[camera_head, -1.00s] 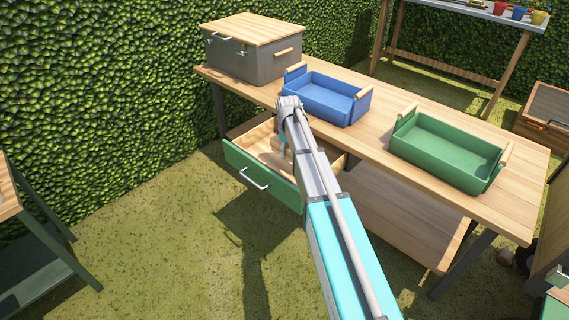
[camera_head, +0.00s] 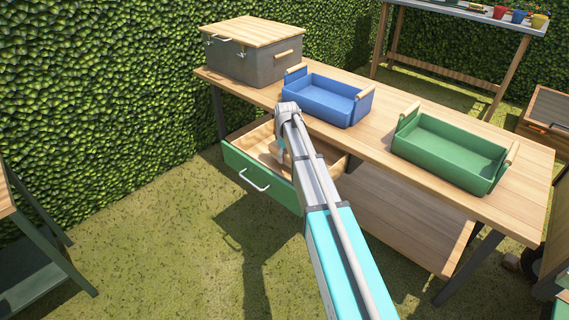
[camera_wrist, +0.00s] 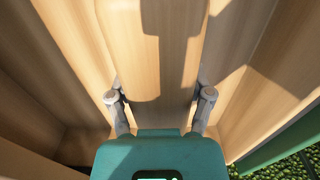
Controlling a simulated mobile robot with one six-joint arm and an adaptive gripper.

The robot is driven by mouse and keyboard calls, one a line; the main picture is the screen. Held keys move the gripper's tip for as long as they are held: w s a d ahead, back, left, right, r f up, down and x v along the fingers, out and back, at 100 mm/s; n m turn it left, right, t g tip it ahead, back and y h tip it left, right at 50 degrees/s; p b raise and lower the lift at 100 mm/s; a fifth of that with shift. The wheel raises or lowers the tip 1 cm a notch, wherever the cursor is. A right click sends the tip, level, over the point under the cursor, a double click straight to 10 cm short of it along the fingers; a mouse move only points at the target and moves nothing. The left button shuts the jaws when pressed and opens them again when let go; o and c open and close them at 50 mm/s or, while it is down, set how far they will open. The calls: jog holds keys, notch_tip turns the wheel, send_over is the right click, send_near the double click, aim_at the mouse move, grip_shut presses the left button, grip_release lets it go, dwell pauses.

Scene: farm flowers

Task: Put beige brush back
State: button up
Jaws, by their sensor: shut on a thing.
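The open drawer with a green front (camera_head: 262,181) sticks out under the wooden workbench. My gripper (camera_wrist: 161,98) is down inside the drawer. In the wrist view its two grey fingers are on either side of a long beige wooden piece (camera_wrist: 170,65), which looks like the beige brush, and are shut on it. Wooden drawer walls or dividers run along both sides. The fingers are mostly hidden behind my arm in the head view. I cannot tell whether the brush touches the drawer floor, and its bristles are not visible.
On the workbench (camera_head: 390,160) stand a blue tray (camera_head: 330,113), an empty green tray (camera_head: 445,165) and a grey box with a wooden lid (camera_head: 240,68). A hedge closes off the back. Grass is open in front of the drawer.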

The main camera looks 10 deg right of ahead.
jog(key=shift+f+b, duration=0.55)
jog(key=shift+f, duration=0.35)
jog(key=shift+f, duration=0.15)
jog(key=o, duration=1.1)
jog(key=shift+r, duration=0.2)
notch_tip(320, 180, up, 12)
jog(key=p, duration=1.2)
